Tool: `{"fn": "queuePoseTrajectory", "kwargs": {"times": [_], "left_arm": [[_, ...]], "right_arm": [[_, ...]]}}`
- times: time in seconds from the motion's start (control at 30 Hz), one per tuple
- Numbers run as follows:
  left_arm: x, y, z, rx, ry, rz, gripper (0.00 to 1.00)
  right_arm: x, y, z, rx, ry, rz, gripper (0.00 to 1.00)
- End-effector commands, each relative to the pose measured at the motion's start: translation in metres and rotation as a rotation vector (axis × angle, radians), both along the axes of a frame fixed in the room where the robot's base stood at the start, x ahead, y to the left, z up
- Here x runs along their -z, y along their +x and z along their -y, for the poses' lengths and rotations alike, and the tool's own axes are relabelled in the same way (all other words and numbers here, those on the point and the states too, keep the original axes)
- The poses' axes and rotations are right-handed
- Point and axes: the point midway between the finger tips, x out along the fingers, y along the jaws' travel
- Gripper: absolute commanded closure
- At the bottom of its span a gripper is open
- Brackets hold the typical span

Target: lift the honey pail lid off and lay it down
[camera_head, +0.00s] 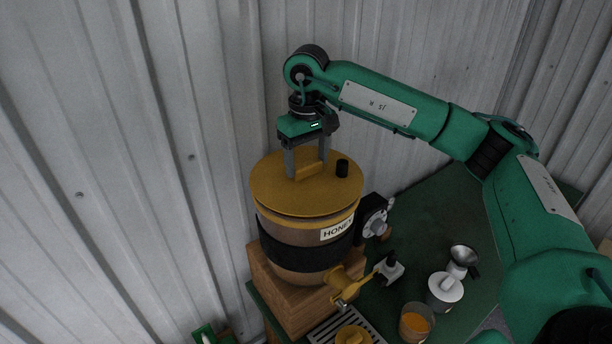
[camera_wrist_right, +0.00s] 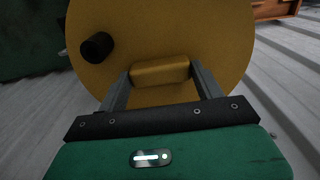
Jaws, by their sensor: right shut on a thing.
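The honey pail (camera_head: 288,238) is a tan drum with a black band and a HONEY label, standing on a wooden block. Its yellow lid (camera_head: 273,188) sits at the top of the pail, with a thin dark line under its front rim; I cannot tell whether it is apart from the pail. The lid also fills much of the right wrist view (camera_wrist_right: 215,45). My right gripper (camera_head: 307,173) is above the lid, shut on its yellow bar handle (camera_wrist_right: 160,70). A black knob (camera_head: 342,168) stands on the lid beside the handle. My left gripper is not in view.
The wooden block (camera_head: 297,300) rests on a green table (camera_head: 440,215) close to the corrugated metal wall (camera_head: 190,100). A yellow tap (camera_head: 345,287) juts from the pail's front. An orange-filled glass (camera_head: 415,323), a white-lidded jar (camera_head: 445,288) and a metal funnel (camera_head: 463,257) crowd the front right. The table's back right looks clear.

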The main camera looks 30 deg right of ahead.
Motion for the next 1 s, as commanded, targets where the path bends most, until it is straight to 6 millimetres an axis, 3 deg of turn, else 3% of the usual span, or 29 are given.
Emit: {"fn": "queuePoseTrajectory", "kwargs": {"times": [0.47,1.0], "left_arm": [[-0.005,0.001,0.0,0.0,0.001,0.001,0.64],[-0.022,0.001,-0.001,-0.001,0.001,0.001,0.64]], "right_arm": [[-0.013,0.0,0.0,0.0,0.0,0.0,0.78],[-0.051,0.0,0.0,0.0,0.0,0.0,0.78]]}}
